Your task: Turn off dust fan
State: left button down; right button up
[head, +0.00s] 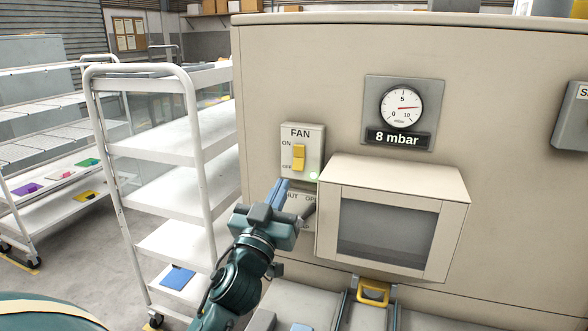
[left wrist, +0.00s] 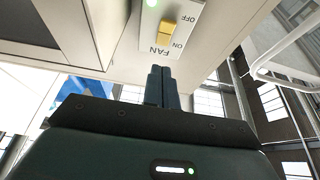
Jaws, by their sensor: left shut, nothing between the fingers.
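The fan switch plate (head: 302,143), marked FAN, ON and OFF, is on the front of the beige cabinet (head: 300,70). Its yellow switch (head: 299,158) sits in the middle, beside a lit green lamp (head: 314,176). I cannot tell surely which way the switch is tipped. My left gripper (head: 281,187) is shut and empty, its fingertips below the plate's lower left corner. The left wrist view shows the plate upside down, with the yellow switch (left wrist: 167,33) beyond the shut fingers (left wrist: 161,72) and apart from them. My right gripper is not in view.
A gauge (head: 402,106) above reads 8 mbar. A boxy hood with a dark window (head: 388,232) juts out just right of my gripper. A second labelled plate (head: 293,197) is partly hidden behind the gripper. A yellow handle (head: 373,292) is below; a white shelf cart (head: 165,140) stands left.

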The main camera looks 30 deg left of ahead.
aim_at(300, 160)
pick_arm(q)
jog(key=w, duration=0.2)
jog(key=w+a, duration=0.1)
jog(key=w, duration=0.4)
jog(key=shift+a+r, duration=0.3)
jog(key=shift+w+a+f, duration=0.1)
jog(key=shift+w+f, duration=0.1)
jog(key=shift+w, duration=0.25)
